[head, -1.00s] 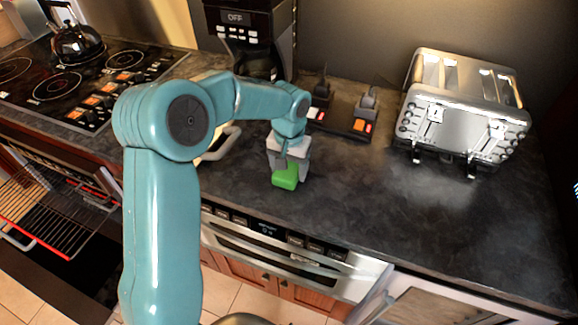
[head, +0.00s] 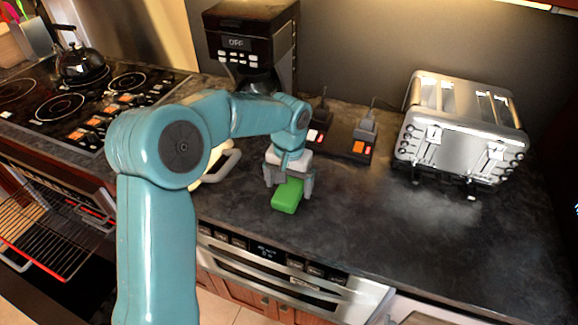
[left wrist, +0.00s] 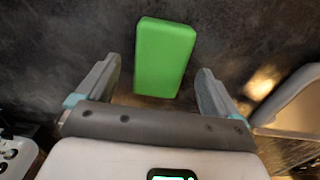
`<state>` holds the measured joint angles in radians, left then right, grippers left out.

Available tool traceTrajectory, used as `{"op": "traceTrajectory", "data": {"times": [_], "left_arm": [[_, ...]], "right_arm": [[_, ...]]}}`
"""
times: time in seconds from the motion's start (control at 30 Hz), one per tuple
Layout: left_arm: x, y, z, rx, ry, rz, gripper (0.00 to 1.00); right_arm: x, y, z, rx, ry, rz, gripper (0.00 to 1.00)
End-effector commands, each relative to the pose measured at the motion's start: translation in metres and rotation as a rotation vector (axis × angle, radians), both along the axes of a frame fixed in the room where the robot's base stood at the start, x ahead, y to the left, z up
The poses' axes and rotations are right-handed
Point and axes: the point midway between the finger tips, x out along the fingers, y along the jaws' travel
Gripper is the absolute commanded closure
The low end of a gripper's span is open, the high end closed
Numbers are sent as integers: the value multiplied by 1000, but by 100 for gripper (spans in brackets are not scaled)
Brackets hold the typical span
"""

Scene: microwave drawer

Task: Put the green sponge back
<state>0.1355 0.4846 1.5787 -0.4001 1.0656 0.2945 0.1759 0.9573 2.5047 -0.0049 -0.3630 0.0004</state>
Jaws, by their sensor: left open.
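The green sponge (head: 287,197) is on the dark countertop, near its front edge and above the microwave drawer front. My left gripper (head: 289,190) is open at the sponge, with a finger to each side of it. In the left wrist view the sponge (left wrist: 165,57) lies ahead of and between the open fingers of my left gripper (left wrist: 163,85), with a gap on both sides. My right gripper is not in view.
A silver toaster (head: 462,130) stands at the right, and a power strip (head: 340,140) with plugs lies behind the gripper. A coffee maker (head: 250,40) stands at the back. The stove (head: 85,100) with a kettle (head: 80,65) is at the left. Counter between sponge and toaster is clear.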

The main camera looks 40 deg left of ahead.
Motion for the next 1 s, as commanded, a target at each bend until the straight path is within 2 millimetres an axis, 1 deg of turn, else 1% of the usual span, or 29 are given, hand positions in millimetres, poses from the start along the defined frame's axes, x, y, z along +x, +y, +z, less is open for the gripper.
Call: {"op": "traceTrajectory", "data": {"times": [0.03, 0.2, 0.3, 0.4, 0.57, 1.0], "left_arm": [[1, 0, 13, 0, -6, 1, 5], [1, 0, 54, 0, -6, 0, 5], [1, 0, 72, 0, -4, 0, 5], [1, 0, 84, -1, -2, 0, 5], [0, 0, 91, -1, 0, 0, 5], [0, 0, 91, -1, 0, 0, 5]], "right_arm": [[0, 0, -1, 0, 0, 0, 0], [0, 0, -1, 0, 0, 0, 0], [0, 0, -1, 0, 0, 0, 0], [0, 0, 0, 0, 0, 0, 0], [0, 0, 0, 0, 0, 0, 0], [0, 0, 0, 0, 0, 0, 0]]}}
